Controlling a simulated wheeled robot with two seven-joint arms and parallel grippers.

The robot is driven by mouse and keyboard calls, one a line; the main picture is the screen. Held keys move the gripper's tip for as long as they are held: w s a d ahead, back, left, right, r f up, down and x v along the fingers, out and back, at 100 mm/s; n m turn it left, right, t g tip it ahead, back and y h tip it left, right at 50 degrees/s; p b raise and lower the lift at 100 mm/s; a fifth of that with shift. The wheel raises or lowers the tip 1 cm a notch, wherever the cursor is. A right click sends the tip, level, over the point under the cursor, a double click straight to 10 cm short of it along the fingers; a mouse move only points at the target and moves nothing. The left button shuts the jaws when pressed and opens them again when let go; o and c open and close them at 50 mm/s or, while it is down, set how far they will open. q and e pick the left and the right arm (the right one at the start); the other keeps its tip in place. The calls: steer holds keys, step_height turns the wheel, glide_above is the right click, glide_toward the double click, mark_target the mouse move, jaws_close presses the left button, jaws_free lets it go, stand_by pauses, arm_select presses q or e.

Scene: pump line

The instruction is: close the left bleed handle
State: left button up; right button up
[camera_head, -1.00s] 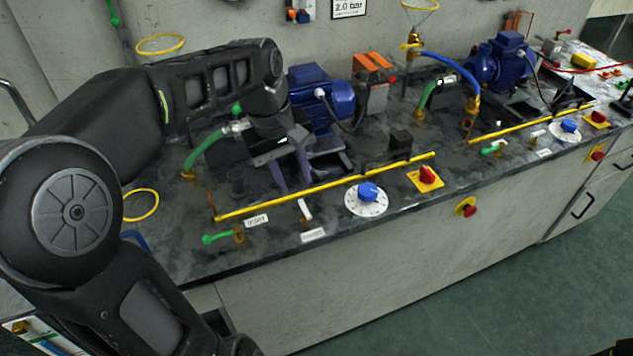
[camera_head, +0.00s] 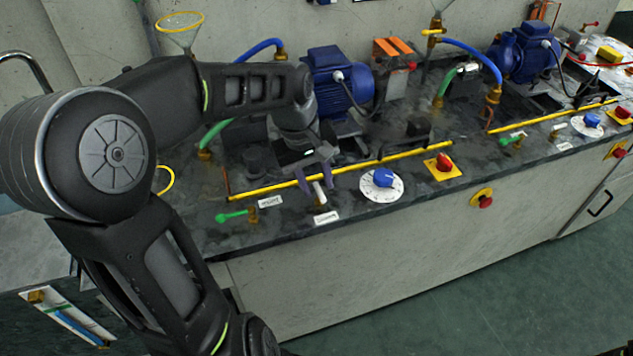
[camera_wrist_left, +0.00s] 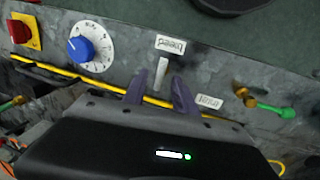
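The left bleed handle (camera_head: 319,193) is a small white lever on the front of the bench. It stands by a white label (camera_head: 327,217). My left gripper (camera_head: 315,181) is at this lever, open, with its two dark purple fingers apart. In the left wrist view the white lever (camera_wrist_left: 161,72) shows between the two fingertips (camera_wrist_left: 160,77), with a gap to each side. I cannot tell whether a finger touches it. The label beside it (camera_wrist_left: 170,45) reads like "bleed", upside down. My right gripper is not in view.
A green-handled valve (camera_head: 236,215) is left of the lever. A blue dial (camera_head: 384,178) and a red knob on a yellow plate (camera_head: 443,165) are to the right. A yellow pipe (camera_head: 350,168) runs just behind. A blue pump motor (camera_head: 338,80) stands farther back.

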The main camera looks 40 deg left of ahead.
arm_select(q)
steer(key=shift+f, duration=0.2)
jaws_close()
stand_by(0.5)
